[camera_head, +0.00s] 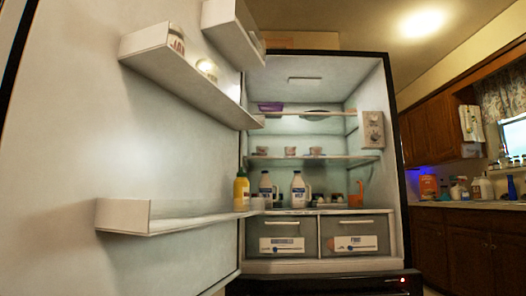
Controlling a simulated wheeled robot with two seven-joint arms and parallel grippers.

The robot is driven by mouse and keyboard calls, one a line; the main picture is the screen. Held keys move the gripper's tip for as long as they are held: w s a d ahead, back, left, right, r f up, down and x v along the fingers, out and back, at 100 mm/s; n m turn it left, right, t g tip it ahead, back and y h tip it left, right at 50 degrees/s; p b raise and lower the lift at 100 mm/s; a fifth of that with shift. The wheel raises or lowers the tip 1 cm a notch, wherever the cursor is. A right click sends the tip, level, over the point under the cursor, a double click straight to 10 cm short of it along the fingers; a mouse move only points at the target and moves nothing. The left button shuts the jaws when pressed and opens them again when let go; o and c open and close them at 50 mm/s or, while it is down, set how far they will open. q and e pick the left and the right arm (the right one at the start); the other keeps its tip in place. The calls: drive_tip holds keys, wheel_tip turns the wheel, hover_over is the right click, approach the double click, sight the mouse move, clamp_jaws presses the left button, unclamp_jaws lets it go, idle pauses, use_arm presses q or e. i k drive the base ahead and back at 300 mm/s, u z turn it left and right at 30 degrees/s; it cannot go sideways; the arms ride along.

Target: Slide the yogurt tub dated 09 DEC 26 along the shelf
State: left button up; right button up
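Three small tubs stand in a spaced row on the middle shelf (335,159) of the open fridge: a left tub (262,151), a middle tub (290,151) and a right tub (315,151). They look pale with brownish marks. Their print is too small to read, so I cannot tell which one is dated 09 DEC 26. Neither of my grippers is in view.
The fridge door, with bins (190,85), stands open at left. A purple container (270,107) sits on the upper shelf. Milk jugs (298,188), a yellow bottle (241,188) and an orange item (356,193) stand below. A control box (373,130) is at right.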

sight(261, 150)
drive_tip(key=z, duration=1.75)
drive_tip(key=i, duration=3.35)
drive_tip(key=u, duration=3.75)
